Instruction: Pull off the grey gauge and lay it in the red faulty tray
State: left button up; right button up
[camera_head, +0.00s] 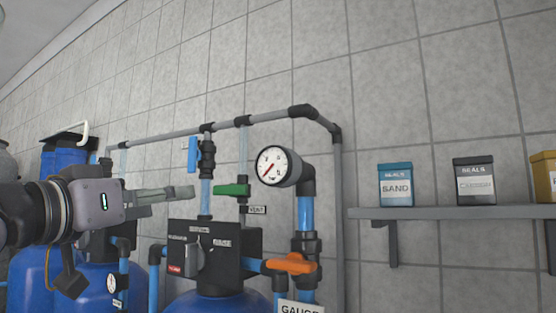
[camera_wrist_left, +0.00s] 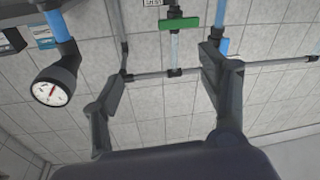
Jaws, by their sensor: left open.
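The grey gauge (camera_head: 277,167) has a white dial with a red needle. It sits at the top of a grey elbow above a blue pipe, right of centre in the head view. In the left wrist view the gauge (camera_wrist_left: 52,92) is at the left, outside the fingers. My left gripper (camera_head: 188,193) comes in from the left and is left of the gauge, apart from it. Its two fingers (camera_wrist_left: 165,75) are spread and empty in the left wrist view. The red faulty tray and my right gripper are not in view.
A green valve handle (camera_head: 233,190) and a blue valve handle (camera_head: 193,154) are near my left fingertips. An orange handle (camera_head: 291,264) is below the gauge. A grey pipe frame (camera_head: 270,116) runs above. A shelf (camera_head: 455,212) with boxes is at the right.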

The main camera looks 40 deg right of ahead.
aim_at(271, 165)
pick_arm(q)
jog(key=s+d+r+m+g, duration=0.1)
jog(key=s+d+r, duration=0.1)
jog(key=s, duration=0.5)
jog(key=s+d+r+m+g, duration=0.1)
jog(key=s+r+m, duration=0.1)
jog(key=s, duration=0.6)
jog(key=shift+s+d+r+p, duration=0.25)
jog(key=shift+s+d+p, duration=0.1)
jog(key=shift+p, duration=0.1)
jog(key=shift+w, duration=0.2)
jog(key=shift+g, duration=0.3)
jog(key=shift+p+x, duration=1.3)
jog(key=shift+x, duration=3.2)
jog(key=shift+c, duration=0.3)
